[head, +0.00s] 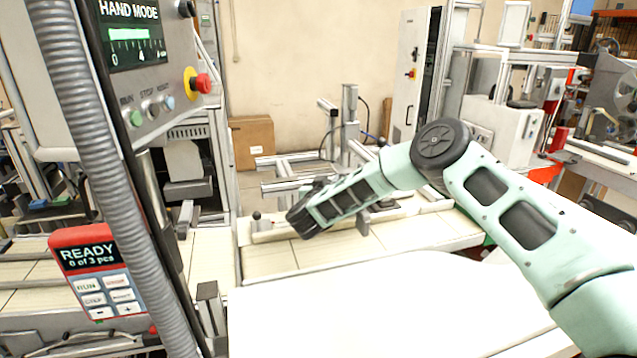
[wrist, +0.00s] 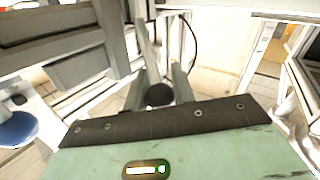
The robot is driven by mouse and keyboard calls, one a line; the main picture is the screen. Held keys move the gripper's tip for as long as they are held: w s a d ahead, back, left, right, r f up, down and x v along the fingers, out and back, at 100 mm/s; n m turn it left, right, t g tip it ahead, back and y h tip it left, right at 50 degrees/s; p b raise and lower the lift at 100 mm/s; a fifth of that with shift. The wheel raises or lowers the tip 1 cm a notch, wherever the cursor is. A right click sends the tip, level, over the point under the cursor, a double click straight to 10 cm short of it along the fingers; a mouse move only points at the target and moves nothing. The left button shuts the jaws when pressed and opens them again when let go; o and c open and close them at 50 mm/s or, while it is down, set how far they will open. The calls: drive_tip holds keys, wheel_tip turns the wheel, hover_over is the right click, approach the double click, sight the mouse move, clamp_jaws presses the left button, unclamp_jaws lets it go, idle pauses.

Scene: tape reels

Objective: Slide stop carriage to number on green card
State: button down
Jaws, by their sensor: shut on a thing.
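In the wrist view my gripper (wrist: 159,92) has its two grey fingers closed on a round black knob (wrist: 158,96), which I take to be the stop carriage's handle. In the head view my mint-green arm reaches in from the right, and its dark wrist end (head: 305,218) hangs over a pale rail (head: 408,210) at the back of the bench. The fingers and the held knob are hidden there. A small black-topped post (head: 257,216) stands near the rail's left end.
A control panel (head: 160,105) with a red stop button and a grey hose fill the left. A red handset (head: 92,270) reads READY, 0 of 3 pcs. A bare white surface (head: 370,310) lies in front. Metal framing (head: 349,125) stands behind the rail.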

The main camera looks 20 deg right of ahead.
drive_tip(key=shift+d, duration=0.1)
drive_tip(key=c, duration=1.2)
unclamp_jaws()
drive_tip(key=b+v, duration=0.4)
drive_tip(key=v, duration=1.3)
drive_tip(key=shift+s+b, duration=0.2)
drive_tip(key=shift+b, duration=0.1)
